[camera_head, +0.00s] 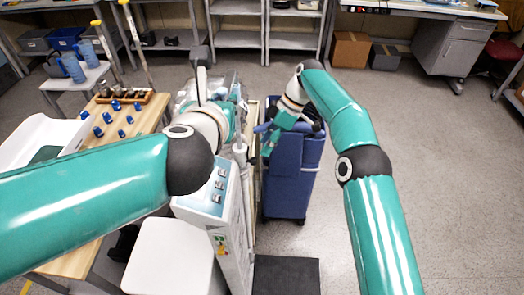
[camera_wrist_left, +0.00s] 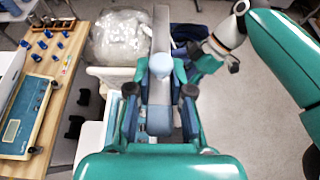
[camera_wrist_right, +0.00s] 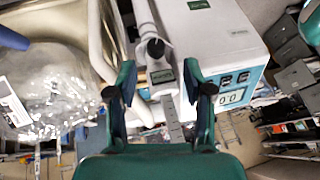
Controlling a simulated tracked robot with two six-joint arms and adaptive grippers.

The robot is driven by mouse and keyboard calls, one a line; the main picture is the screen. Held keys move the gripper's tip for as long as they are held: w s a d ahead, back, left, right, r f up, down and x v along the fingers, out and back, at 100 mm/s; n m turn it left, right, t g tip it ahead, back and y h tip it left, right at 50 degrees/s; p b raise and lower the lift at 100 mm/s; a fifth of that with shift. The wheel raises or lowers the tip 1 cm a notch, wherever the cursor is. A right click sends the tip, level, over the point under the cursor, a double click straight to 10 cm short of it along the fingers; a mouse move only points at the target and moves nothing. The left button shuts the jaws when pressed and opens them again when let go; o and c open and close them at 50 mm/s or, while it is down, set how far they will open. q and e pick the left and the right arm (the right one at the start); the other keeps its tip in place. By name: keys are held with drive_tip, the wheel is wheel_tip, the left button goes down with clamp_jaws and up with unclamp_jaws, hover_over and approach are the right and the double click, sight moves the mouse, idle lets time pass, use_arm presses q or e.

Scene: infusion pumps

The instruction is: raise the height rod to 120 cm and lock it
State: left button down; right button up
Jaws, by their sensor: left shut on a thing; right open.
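The height rod shows in the right wrist view as a flat grey bar (camera_wrist_right: 174,122) beside a white scale (camera_wrist_right: 225,50). A black knob (camera_wrist_right: 155,48) sits near it, beyond the fingertips. My right gripper (camera_wrist_right: 158,92) is open, its fingers apart on either side of the bar and knob, holding nothing. In the left wrist view my left gripper (camera_wrist_left: 160,92) is shut on the rod, with a pale round cap (camera_wrist_left: 161,65) between its fingers and a grey bar (camera_wrist_left: 161,25) running on past it. The rod's height marks are too small to read.
A blue wheeled cart (camera_head: 290,180) stands beside the scale, close to my right gripper. A wooden table (camera_head: 85,150) with several blue-knobbed pieces is on the left. A plastic-wrapped item (camera_wrist_right: 45,85) lies close by. Floor on the right is clear.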

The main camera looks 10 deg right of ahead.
sight(254, 161)
drive_tip(key=s+d+f+m+t+y, duration=0.25)
drive_tip(key=d+f+t+y, duration=0.25)
drive_tip(key=d+f+y, duration=0.5)
drive_tip(key=w+a+r+y, duration=0.1)
drive_tip(key=a+r+y, duration=0.1)
drive_tip(key=a, duration=1)
drive_tip(key=shift+w+a+r, duration=0.25)
drive_tip(key=shift+w+r, duration=0.1)
drive_tip(key=shift+w, duration=0.05)
drive_tip(key=shift+n, duration=0.25)
clamp_jaws()
